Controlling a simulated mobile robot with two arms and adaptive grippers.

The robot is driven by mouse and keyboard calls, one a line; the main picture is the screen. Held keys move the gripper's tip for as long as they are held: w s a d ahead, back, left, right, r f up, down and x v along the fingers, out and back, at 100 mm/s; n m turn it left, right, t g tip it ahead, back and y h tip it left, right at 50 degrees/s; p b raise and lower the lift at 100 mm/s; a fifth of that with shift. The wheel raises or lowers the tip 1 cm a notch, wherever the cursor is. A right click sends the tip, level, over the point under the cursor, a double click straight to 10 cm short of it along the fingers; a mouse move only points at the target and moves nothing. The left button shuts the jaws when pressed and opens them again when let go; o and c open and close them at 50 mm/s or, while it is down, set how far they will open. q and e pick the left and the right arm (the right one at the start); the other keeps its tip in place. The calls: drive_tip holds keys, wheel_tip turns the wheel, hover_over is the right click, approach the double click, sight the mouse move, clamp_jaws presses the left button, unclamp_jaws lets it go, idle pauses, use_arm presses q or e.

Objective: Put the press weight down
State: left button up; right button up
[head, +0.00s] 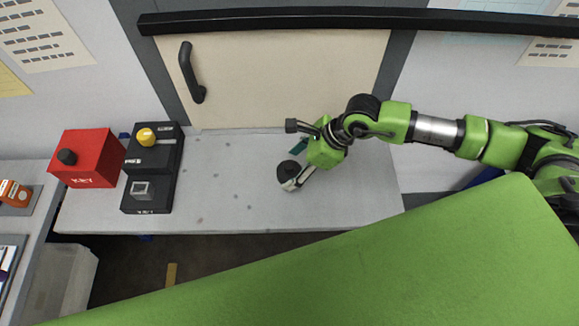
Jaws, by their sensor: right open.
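My right gripper (292,184) is at the end of the green arm coming in from the right, low over the middle of the grey bench. It is open. A dark rounded piece (289,169) shows at its fingers; I cannot tell whether it is the press weight or part of the gripper. A red block with a black knob (88,158), marked KEY, stands upright at the bench's left end, well apart from the gripper. No thing in view is clearly marked as the press weight. My left gripper is not in view.
A black two-part unit with a yellow knob (145,137) stands beside the red block. A small teal piece (299,146) lies behind the gripper. The grey bench (225,205) is bare between the black unit and the gripper. A door with a dark handle (189,72) is behind.

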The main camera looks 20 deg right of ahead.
drive_tip(key=shift+x, duration=1.25)
drive_tip(key=shift+r, duration=0.1)
drive_tip(key=c, duration=1.7)
drive_tip(key=shift+w+r, duration=0.1)
clamp_jaws()
